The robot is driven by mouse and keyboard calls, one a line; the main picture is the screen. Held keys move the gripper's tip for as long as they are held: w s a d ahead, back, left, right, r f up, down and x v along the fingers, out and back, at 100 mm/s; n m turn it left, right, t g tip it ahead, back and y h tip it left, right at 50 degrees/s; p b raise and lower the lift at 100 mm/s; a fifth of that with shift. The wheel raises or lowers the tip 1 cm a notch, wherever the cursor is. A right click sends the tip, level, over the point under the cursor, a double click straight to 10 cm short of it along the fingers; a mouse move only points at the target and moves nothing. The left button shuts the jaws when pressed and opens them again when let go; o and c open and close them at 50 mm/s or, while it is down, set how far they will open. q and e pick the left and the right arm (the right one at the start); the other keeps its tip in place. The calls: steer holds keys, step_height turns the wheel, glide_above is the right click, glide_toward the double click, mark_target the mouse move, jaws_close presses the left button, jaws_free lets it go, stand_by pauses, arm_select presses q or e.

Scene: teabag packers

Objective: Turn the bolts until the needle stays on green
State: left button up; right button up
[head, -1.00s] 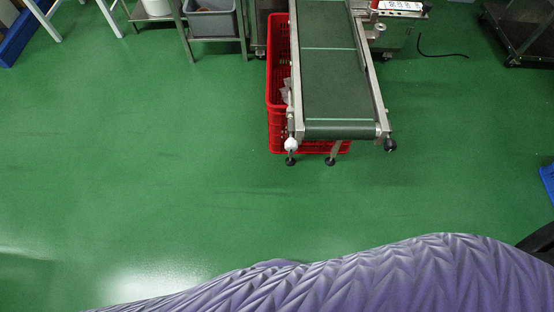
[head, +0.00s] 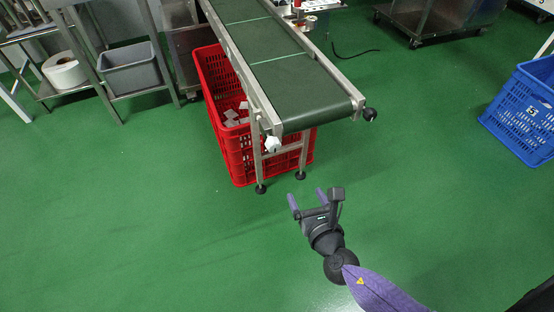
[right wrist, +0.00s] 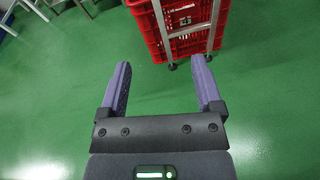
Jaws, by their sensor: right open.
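The conveyor (head: 240,62) has a dark green belt and metal side rails. At its near end a white knob (head: 273,144) sits at the left corner and a black knob (head: 370,114) at the right corner; these may be the bolts. I cannot make out a gauge needle. My right gripper (head: 306,197) is open and empty, below and in front of the conveyor's near end, apart from it. In the right wrist view its purple fingers (right wrist: 160,64) stand wide apart with only green floor between them. My left gripper is not in view.
A red crate (head: 238,165) with small packets stands under the conveyor, behind its legs. A blue crate (head: 528,110) stands at the right. A grey bin (head: 135,78) and a white roll (head: 62,73) sit on racks at the left. The near floor is clear.

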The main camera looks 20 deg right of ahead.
mark_target(275, 148)
steer(key=w+a+r+n+t+b, duration=0.1)
steer(key=w, duration=0.3)
steer(key=w+r+n+t+y+b, duration=0.1)
steer(key=w+r+n, duration=0.1)
steer(key=w, duration=0.2)
steer(key=w+a+r+n+b, duration=0.1)
steer(key=w+n, duration=0.1)
steer(key=w, duration=0.2)
steer(key=shift+w+a+r+t+y+b, duration=0.2)
steer(key=shift+a+t+y+b, duration=0.1)
steer(key=shift+a+t+b, duration=0.1)
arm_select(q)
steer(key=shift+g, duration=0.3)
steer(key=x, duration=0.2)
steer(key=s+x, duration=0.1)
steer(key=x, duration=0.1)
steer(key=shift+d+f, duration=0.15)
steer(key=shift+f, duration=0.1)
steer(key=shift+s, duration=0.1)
arm_select(e)
jaws_close()
